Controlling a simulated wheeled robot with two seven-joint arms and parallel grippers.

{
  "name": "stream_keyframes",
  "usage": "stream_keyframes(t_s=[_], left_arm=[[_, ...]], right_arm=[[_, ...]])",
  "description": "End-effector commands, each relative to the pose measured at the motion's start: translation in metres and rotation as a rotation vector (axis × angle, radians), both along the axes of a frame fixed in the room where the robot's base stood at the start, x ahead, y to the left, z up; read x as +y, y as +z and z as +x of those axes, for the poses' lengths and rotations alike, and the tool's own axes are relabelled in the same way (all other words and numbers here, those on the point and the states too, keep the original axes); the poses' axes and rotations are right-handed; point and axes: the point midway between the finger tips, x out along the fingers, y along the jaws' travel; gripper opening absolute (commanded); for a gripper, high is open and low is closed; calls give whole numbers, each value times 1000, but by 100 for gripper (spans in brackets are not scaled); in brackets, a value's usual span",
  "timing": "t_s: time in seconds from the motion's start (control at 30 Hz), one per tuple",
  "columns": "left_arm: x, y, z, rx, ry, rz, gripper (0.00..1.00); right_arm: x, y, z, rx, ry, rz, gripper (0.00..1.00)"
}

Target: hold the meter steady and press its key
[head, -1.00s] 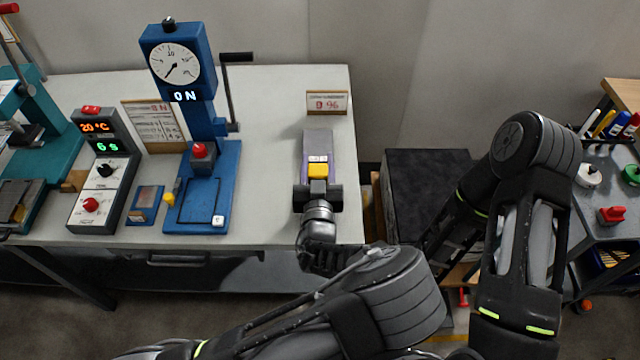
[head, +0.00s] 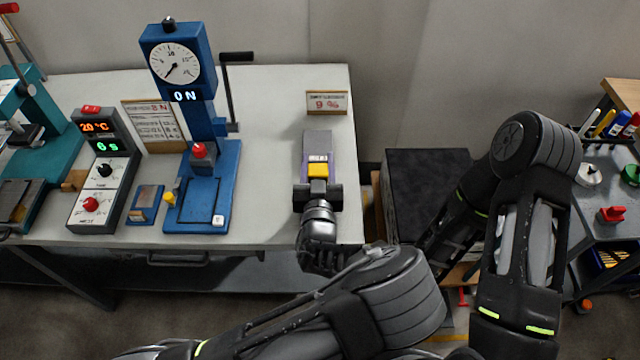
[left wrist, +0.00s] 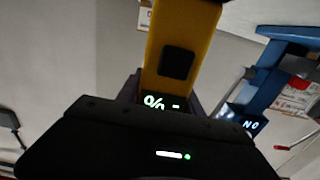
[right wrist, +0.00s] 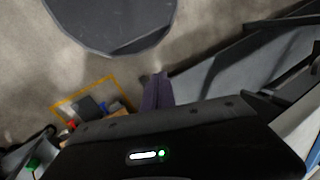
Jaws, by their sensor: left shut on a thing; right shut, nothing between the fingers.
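The meter is yellow with a black key (left wrist: 178,62) and a lit display showing a percent sign and a dash (left wrist: 162,103). In the head view the meter (head: 318,170) is at the table's right end, in front of a grey block (head: 317,143). My left gripper (head: 318,183) is shut on the meter, its purple fingers either side of it. Whether the meter touches the block is unclear. My right gripper (right wrist: 157,78) is shut and empty in the right wrist view, pointing over the floor away from the meter; I cannot make it out in the head view.
A small sign with red characters (head: 327,103) stands behind the block. A blue dial press (head: 205,185) and a grey control box (head: 100,185) stand to the left. A black-topped box (head: 425,170) is right of the table. The tabletop between press and meter is clear.

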Motion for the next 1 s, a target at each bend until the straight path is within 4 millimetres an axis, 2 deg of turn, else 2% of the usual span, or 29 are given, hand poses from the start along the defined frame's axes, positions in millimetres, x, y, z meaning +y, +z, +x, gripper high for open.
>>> stream_keyframes(t_s=[0.37,0.57,0.63,0.73,0.8,0.9,1.0], left_arm=[[0,0,0,0,0,0,0],[0,0,0,0,0,0,0],[0,0,0,0,0,0,0],[0,0,0,0,0,0,0],[0,0,0,0,0,0,0],[0,0,0,0,0,0,0],[0,0,0,0,0,0,0]], right_arm=[[-1,0,0,2,-6,0,0],[-16,-7,-1,28,-88,3,0],[-29,-14,10,31,-166,1,0],[-54,-29,20,140,-394,7,0],[-64,-35,21,315,-660,47,0],[-63,-30,27,594,-1042,138,0],[-55,-12,48,902,-1391,265,0]])
